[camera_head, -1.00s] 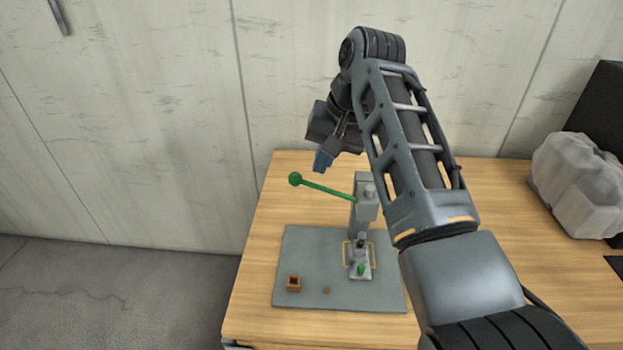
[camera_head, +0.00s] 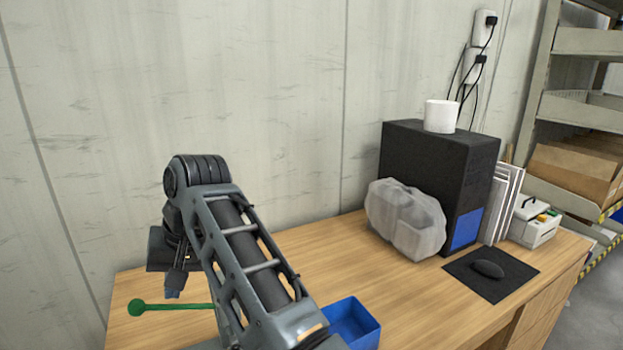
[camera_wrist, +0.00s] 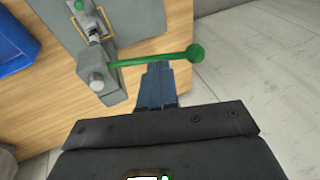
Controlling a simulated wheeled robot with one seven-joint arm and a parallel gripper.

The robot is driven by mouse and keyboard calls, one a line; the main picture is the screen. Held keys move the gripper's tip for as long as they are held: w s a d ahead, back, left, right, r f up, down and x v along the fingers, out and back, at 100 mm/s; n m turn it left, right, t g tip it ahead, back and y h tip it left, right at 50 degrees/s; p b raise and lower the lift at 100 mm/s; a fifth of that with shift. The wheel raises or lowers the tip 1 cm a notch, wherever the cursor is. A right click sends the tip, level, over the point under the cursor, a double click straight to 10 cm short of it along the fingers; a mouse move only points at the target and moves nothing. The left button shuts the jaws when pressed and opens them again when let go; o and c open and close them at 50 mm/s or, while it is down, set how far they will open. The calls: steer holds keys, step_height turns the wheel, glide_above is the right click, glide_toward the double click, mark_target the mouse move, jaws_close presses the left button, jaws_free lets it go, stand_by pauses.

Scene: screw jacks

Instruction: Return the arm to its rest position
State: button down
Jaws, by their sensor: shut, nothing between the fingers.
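My gripper (camera_head: 174,292) is at the lower left of the head view, above the table. Its blue fingers (camera_wrist: 156,82) also show in the wrist view, closed together with nothing between them. The green lever (camera_head: 170,307) with a round knob shows just below the gripper in the head view. In the wrist view, the lever (camera_wrist: 150,60) runs across just beyond the fingertips from a grey press (camera_wrist: 112,80). I cannot tell whether the fingers touch it. The head view hides most of the press behind my arm or below its edge.
A blue bin (camera_head: 352,322) stands right of my arm on the wooden table (camera_head: 330,250). A wall is behind.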

steer(key=s+d+f+m+t, duration=0.1)
steer(key=s+d+f, duration=0.2)
steer(key=d+f, duration=0.3)
steer(key=s+d+f+m+t+y, duration=0.1)
steer(key=s+d+f+t, duration=0.1)
steer(key=d+f, duration=0.4)
steer(key=s+d+f+m+t, duration=0.1)
steer(key=d+f, duration=0.5)
steer(key=f, duration=0.6)
steer(key=shift+s+d+f+t+y, duration=0.1)
steer(key=shift+s+f+t+y, duration=0.15)
steer(key=shift+s, duration=0.45)
steer(key=shift+s+d+f+t+y, duration=0.15)
steer(key=shift+s+t, duration=0.2)
steer(key=shift+s, duration=0.3)
steer(key=s+d+f+m+t+h, duration=0.2)
steer(key=s+d+t, duration=0.2)
steer(key=s+d, duration=0.95)
steer(key=s+d+r+m+t+h, duration=0.1)
steer(key=s+d+r+t+h, duration=0.1)
steer(key=s+d+r, duration=0.55)
steer(key=s+d+r+t+h, duration=0.1)
steer(key=s+d+r, duration=0.3)
steer(key=s+r, duration=0.2)
steer(key=s+d+r+t+h, duration=0.1)
steer(key=s+d+r+t, duration=0.1)
steer(key=s+r, duration=0.5)
steer(key=shift+s+d+r, duration=0.2)
steer(key=shift+d+r, duration=0.5)
steer(key=shift+d, duration=0.2)
